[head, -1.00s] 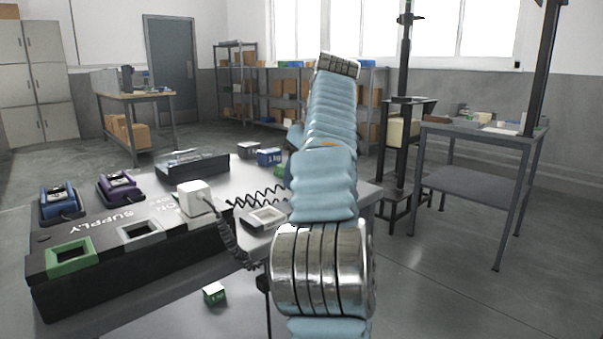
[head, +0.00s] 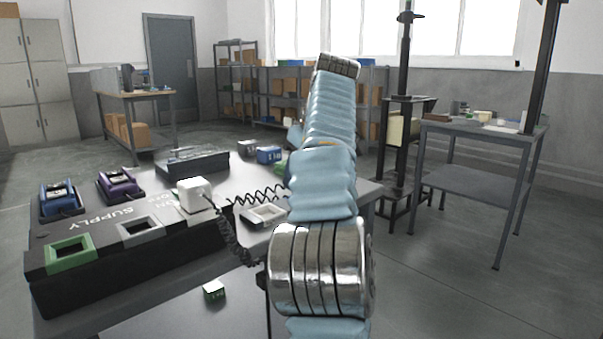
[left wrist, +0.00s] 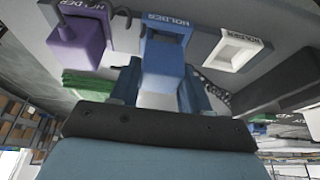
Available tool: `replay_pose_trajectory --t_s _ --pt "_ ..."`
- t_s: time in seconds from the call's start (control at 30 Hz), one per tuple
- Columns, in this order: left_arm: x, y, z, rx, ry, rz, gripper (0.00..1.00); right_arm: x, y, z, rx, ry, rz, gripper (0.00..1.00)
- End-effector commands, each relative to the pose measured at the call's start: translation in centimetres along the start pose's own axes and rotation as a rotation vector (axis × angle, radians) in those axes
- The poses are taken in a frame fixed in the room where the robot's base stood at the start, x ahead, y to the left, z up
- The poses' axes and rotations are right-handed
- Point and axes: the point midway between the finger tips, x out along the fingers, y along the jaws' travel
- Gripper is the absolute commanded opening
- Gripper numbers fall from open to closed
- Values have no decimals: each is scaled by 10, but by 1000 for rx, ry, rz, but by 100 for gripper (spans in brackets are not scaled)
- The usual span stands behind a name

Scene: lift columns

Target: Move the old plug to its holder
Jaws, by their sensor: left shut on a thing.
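In the left wrist view my left gripper (left wrist: 160,92) is shut on a blue plug (left wrist: 163,72). The plug is at the blue holder (left wrist: 168,22), marked HOLDER; I cannot tell whether it is fully seated. A pale block (left wrist: 156,100) shows between the fingers near the palm. A purple plug (left wrist: 76,45) sits at a purple holder left of it. An empty white holder (left wrist: 238,50) is to the right, and also shows in the head view (head: 265,214). There, an arm of mine hides the blue and purple holders, and neither gripper shows.
A black SUPPLY box (head: 130,262) has an open green socket (head: 70,250) and a grey socket (head: 138,230). A white plug (head: 195,194) with a coiled cord stands on it. Blue (head: 62,198) and purple (head: 118,184) units are behind.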

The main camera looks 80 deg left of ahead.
Motion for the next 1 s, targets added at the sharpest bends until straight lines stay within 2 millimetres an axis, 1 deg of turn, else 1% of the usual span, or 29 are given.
replay_pose_trajectory --t_s 0.8,1.0 --pt "12 0 5 0 0 0 20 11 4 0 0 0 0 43" --pt "11 0 4 0 1 1 20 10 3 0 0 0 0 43"
